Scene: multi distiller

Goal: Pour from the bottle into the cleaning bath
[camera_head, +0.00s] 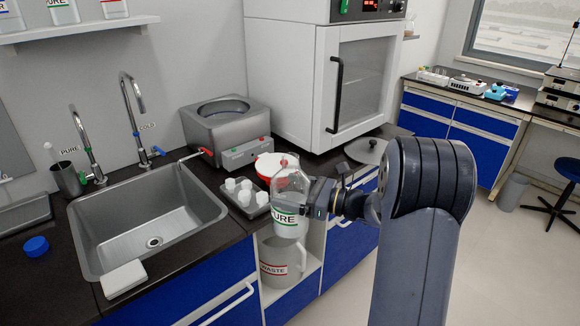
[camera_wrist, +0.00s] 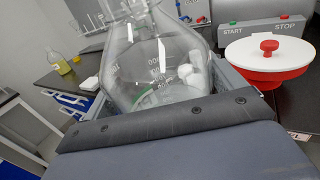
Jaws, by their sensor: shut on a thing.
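The clear bottle with a green "PURE" label (camera_head: 287,222) is upright, or nearly so, in front of the counter edge. In the wrist view the transparent bottle (camera_wrist: 150,55) fills the space between the fingers. My gripper (camera_head: 306,198) is shut on the bottle's side. The cleaning bath (camera_head: 196,126) is the grey metal box on the counter behind the sink, its round top opening uncovered. In the wrist view only its START/STOP panel (camera_wrist: 262,33) shows clearly. The bottle is in front of and to the right of the bath, apart from it. The liquid level is unclear.
A red and white lidded container (camera_head: 268,168) and a tray of white cups (camera_head: 257,208) stand between bottle and bath. A "WASTE" jug (camera_head: 277,268) sits below the bottle. A grey lid (camera_head: 368,151) lies by the white oven (camera_head: 305,75). The sink (camera_head: 150,225) is left.

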